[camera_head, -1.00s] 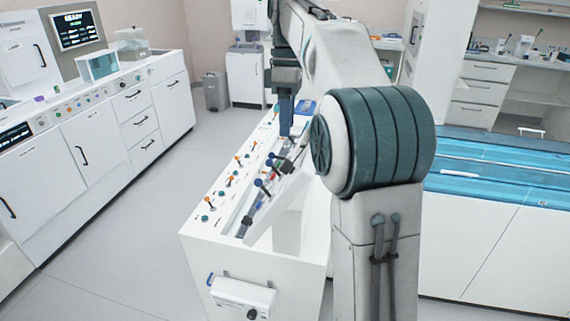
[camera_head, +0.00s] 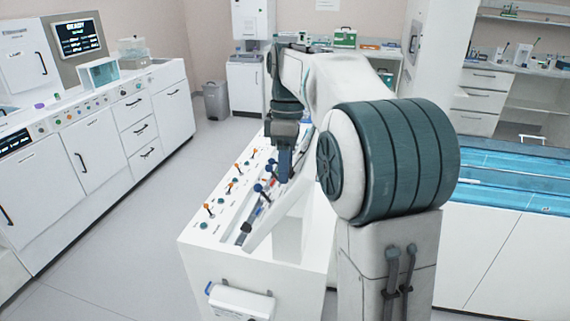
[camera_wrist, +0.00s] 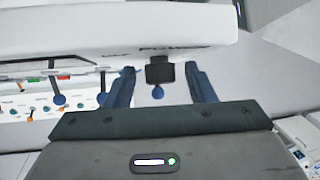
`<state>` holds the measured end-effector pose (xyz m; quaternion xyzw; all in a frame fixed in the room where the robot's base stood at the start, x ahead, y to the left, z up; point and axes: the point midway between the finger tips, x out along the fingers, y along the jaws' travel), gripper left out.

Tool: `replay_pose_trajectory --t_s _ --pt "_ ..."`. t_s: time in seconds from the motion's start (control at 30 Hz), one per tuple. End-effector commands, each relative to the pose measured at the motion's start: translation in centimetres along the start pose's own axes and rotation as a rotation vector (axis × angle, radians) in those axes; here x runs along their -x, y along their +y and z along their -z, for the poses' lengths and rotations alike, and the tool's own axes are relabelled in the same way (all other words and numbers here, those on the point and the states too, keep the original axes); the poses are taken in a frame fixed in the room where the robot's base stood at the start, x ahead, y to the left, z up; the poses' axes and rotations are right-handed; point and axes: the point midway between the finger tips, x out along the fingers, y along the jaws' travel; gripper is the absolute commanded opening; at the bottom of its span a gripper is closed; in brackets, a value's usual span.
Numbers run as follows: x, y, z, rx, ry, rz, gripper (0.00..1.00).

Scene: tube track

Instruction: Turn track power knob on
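My gripper (camera_wrist: 164,88) is open in the wrist view, its two blue fingers apart. A dark, blocky knob-like part (camera_wrist: 160,70) shows between the fingers, under a white panel edge with small dark lettering that looks like "Power". A blue ball (camera_wrist: 157,92) shows just below it. I cannot tell whether the fingers touch either, or how the knob is set. In the head view my gripper (camera_head: 284,163) points down over the white sloped console (camera_head: 215,225), among its blue-topped levers. The upper arm hides the console's right side.
Orange- and blue-topped levers (camera_head: 229,187) stand along the console's left strip. A white box (camera_head: 240,301) hangs on its front. A cabinet row with a lit screen (camera_head: 79,36) is at left, a blue-topped bench (camera_head: 500,185) at right. The floor (camera_head: 120,235) between console and cabinets is clear.

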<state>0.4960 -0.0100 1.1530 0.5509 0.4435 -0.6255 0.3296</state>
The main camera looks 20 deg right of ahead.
Motion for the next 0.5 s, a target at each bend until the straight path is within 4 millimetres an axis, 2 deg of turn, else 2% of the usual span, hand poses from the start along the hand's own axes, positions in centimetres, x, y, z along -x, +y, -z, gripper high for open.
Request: replay_pose_trajectory --t_s 0.03,0.13,0.17,0.5 --pt "0.01 0.0 -0.01 0.0 0.0 0.0 0.36" --pt "0.02 0.01 -0.01 0.0 0.0 0.0 0.08" --pt "0.02 0.01 -0.01 0.0 0.0 0.0 0.05" --pt "-0.07 -0.05 -0.02 -0.018 0.0 -0.033 0.06"
